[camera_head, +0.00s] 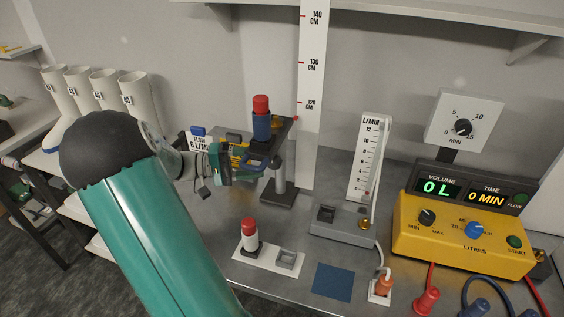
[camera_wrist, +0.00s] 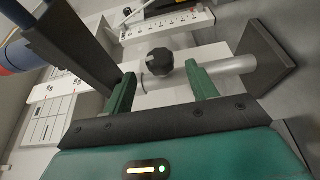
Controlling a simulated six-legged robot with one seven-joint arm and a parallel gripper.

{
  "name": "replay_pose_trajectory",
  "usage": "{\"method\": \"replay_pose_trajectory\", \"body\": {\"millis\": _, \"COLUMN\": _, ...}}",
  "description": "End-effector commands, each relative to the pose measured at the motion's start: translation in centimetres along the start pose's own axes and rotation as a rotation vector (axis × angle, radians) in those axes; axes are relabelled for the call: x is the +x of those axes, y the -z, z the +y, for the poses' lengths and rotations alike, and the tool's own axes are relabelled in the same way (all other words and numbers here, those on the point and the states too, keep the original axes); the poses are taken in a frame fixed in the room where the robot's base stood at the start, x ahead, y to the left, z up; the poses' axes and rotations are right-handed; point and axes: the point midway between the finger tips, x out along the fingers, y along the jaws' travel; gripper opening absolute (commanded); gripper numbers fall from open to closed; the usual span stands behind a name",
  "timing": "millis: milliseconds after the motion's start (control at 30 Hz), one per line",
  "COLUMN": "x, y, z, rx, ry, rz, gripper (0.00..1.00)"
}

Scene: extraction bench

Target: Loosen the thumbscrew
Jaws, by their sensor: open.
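The thumbscrew is a dark, faceted knob (camera_wrist: 159,62) on the stand's pale post (camera_wrist: 232,66) in the wrist view. My gripper (camera_wrist: 165,84) is open, with one green finger on each side of the knob. The knob lies slightly beyond the fingertips, with visible gaps to both; I cannot tell the exact depth. In the head view my gripper reaches the left of the stand (camera_head: 285,192), below a blue holder with a red-capped sampler (camera_head: 262,122). The thumbscrew is hidden there.
A height scale (camera_head: 312,75) stands behind the stand. To the right are a flowmeter (camera_head: 368,160) and a yellow pump unit (camera_head: 460,240). A white plate (camera_head: 268,258) bears another red-capped piece in front.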

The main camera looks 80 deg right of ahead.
Motion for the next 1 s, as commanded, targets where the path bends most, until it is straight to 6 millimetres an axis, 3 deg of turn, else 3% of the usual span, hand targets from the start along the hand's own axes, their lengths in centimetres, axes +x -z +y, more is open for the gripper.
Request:
{"method": "replay_pose_trajectory", "body": {"millis": 200, "x": 4.4, "y": 0.0, "z": 0.0, "rx": -0.001, "ry": 0.002, "rz": -0.003, "gripper": 0.57}}
{"method": "replay_pose_trajectory", "body": {"millis": 400, "x": 7.1, "y": 0.0, "z": 0.0, "rx": -0.001, "ry": 0.001, "rz": -0.001, "gripper": 0.57}}
{"method": "replay_pose_trajectory", "body": {"millis": 767, "x": 7.8, "y": 0.0, "z": 0.0, "rx": -0.001, "ry": 0.001, "rz": 0.001, "gripper": 0.57}}
{"method": "replay_pose_trajectory", "body": {"millis": 1000, "x": 7.8, "y": 0.0, "z": 0.0, "rx": -0.001, "ry": 0.001, "rz": 0.001, "gripper": 0.14}}
